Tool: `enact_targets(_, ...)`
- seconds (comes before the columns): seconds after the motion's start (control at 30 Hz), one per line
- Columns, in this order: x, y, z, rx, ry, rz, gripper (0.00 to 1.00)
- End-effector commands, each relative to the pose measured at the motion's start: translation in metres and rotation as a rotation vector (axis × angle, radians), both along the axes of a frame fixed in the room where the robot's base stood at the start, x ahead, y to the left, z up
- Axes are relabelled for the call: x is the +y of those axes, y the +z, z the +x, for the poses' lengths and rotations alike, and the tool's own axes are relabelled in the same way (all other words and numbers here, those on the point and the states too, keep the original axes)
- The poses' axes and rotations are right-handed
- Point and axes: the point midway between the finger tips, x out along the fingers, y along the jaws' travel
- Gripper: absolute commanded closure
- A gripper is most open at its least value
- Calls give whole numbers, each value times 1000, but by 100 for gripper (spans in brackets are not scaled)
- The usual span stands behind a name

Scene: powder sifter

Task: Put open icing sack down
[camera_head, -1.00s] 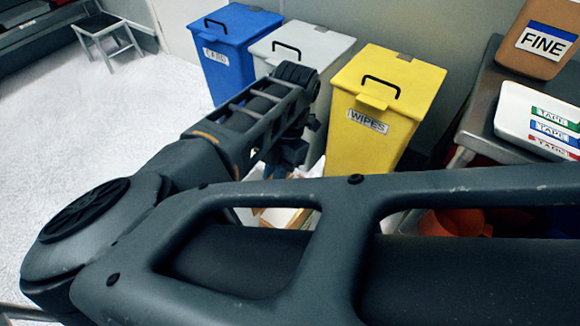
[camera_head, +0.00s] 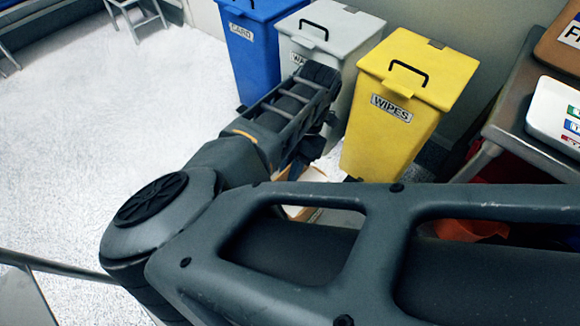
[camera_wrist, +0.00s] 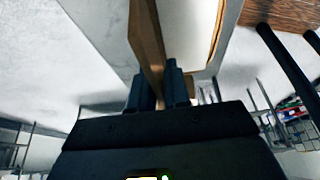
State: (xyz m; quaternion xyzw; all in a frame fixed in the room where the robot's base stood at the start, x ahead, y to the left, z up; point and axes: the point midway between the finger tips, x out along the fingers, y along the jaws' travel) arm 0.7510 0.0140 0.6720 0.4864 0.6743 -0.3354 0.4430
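The open icing sack shows in the wrist view as a brown paper wall (camera_wrist: 147,40) with a pale inside or face beside it. My gripper (camera_wrist: 157,92) has its dark fingers on either side of the lower end of this brown wall and looks shut on it. In the head view only a small white and brown part of the sack (camera_head: 303,212) shows through and behind my arm. Whether the sack touches the floor cannot be told.
Yellow WIPES (camera_head: 413,75), grey (camera_head: 325,35) and blue CARD (camera_head: 245,55) bins stand beyond my arm. A metal table (camera_head: 510,125) with a white tray (camera_head: 555,115) is at the right. Open pale floor (camera_head: 110,130) lies left. A wooden top (camera_wrist: 285,15) with dark legs shows in the wrist view.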

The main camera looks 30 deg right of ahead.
Motion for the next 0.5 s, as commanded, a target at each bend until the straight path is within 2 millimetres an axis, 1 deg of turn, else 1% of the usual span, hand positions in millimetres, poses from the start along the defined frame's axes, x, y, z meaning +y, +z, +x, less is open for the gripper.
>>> enact_targets(0.03, 0, 0, 0, 0, 0, 0, 78)
enact_targets(0.17, 0, 0, 0, 1, 0, 0, 66)
enact_targets(0.2, 0, 0, 0, 1, 0, 0, 64)
enact_targets(0.4, 0, 1, 0, 1, 0, 0, 64)
enact_targets(0.5, -1, 5, 1, -1, 0, -1, 64)
